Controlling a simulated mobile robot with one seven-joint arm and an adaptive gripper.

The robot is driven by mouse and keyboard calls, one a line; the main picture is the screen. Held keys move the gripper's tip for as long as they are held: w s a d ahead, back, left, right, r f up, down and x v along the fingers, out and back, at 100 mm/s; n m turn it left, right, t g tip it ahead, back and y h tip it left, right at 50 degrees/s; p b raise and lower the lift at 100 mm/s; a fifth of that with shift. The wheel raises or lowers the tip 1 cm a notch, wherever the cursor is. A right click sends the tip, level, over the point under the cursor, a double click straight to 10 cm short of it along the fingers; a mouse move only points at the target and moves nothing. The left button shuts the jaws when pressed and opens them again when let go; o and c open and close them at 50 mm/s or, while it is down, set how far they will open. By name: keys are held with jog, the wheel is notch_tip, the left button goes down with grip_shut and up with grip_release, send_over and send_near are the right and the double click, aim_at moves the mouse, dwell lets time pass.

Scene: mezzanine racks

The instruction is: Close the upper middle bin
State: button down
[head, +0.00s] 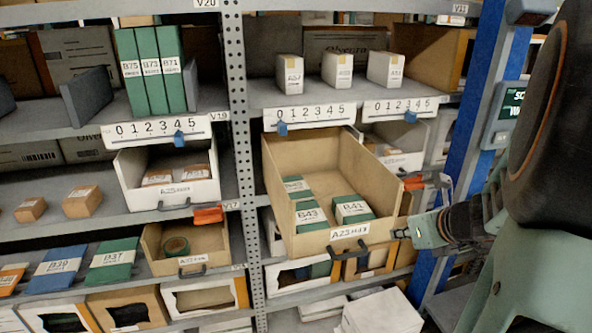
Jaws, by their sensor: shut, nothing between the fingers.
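A tan bin (290,208) in the middle of the rack is pulled far out of its shelf, its open top facing me. Its front carries a white label and a dark handle (350,252). Several green-and-white boxes (353,209) lie inside it. My gripper (403,233) is shut and empty, just right of the bin's front corner and pointing left. I cannot tell whether its tips touch the bin. The bin's far end is in shadow under the shelf.
A white bin (172,202) and a smaller tan bin (215,262) holding a green roll sit to the left. Orange clips (208,215) stick out near the shelf edges. A grey upright (238,120) and a blue upright (465,150) flank the bay. A white box (383,312) stands below.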

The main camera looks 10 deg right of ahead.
aim_at(373, 226)
jog(key=shift+w+a+f+b, duration=0.15)
jog(key=shift+w+f, duration=0.5)
jog(key=shift+w, duration=0.65)
jog(key=shift+w+d+f+b, duration=0.15)
jog(key=shift+w+f, duration=0.5)
jog(key=shift+w, duration=0.7)
jog(key=shift+w+a+f+b, duration=0.2)
jog(key=shift+w+f, duration=0.45)
jog(key=shift+w, duration=0.65)
